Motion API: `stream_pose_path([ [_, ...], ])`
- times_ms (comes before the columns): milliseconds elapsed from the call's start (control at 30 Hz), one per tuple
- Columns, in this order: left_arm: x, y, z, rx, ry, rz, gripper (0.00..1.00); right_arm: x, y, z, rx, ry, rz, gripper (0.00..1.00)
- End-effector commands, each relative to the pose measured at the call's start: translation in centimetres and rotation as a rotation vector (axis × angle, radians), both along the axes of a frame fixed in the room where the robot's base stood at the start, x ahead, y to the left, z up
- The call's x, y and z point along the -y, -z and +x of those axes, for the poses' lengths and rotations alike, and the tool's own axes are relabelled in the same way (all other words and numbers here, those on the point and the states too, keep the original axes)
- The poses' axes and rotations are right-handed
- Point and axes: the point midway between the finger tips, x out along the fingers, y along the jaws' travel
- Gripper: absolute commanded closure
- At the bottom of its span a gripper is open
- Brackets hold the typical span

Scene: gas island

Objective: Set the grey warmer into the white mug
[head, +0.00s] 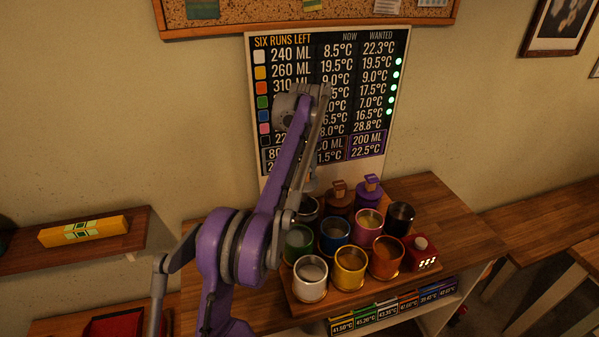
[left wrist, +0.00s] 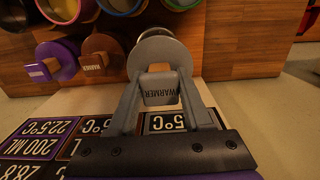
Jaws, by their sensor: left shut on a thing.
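The grey warmer (left wrist: 160,90), lettered WARMER and with a round grey disc, is between the two fingers of my left gripper (left wrist: 160,82) in the left wrist view. The gripper is shut on it and holds it up in front of the board. In the head view my purple left arm hides most of the gripper and the warmer. The white mug (head: 310,280) stands upright at the front left of the mug group, open at the top, with pale contents. The held warmer is above and behind it, apart from it. My right gripper is not in view.
Mugs crowd the tray: yellow (head: 350,268), orange (head: 386,256), green (head: 298,243), blue (head: 334,234), pink (head: 368,226) and black (head: 400,217). Brown (head: 338,200) and purple (head: 370,188) warmers stand behind. A red box (head: 424,254) is at right. The board (head: 350,60) rises behind.

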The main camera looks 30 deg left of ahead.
Motion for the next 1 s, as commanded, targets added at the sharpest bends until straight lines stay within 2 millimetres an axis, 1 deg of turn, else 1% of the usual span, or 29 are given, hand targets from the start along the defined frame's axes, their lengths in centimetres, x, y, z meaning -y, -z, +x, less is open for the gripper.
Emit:
stream_pose_path([
  [33,0.0,-0.2,0.3,0.003,-0.004,0.000,1.00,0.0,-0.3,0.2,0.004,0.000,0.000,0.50],
  [167,0.1,-0.1,0.5,0.003,-0.010,0.000,1.00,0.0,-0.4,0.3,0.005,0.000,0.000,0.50],
  [267,0.5,0.2,-0.1,-0.001,-0.012,0.001,1.00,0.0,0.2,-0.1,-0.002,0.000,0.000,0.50],
  [367,1.4,0.4,-1.5,-0.004,-0.012,0.000,1.00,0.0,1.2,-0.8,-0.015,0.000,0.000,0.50],
  [500,3.4,0.9,-4.4,-0.006,-0.010,0.000,1.00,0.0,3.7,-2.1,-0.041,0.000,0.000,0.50],
  [700,6.5,0.9,-8.7,-0.004,-0.009,0.000,1.00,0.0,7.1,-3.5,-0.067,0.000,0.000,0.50],
  [900,9.7,0.7,-13.1,-0.002,-0.009,0.001,1.00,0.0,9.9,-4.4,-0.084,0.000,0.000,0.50],
  [1000,11.2,0.6,-15.1,-0.001,-0.009,0.001,1.00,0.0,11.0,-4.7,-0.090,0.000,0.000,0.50],
])
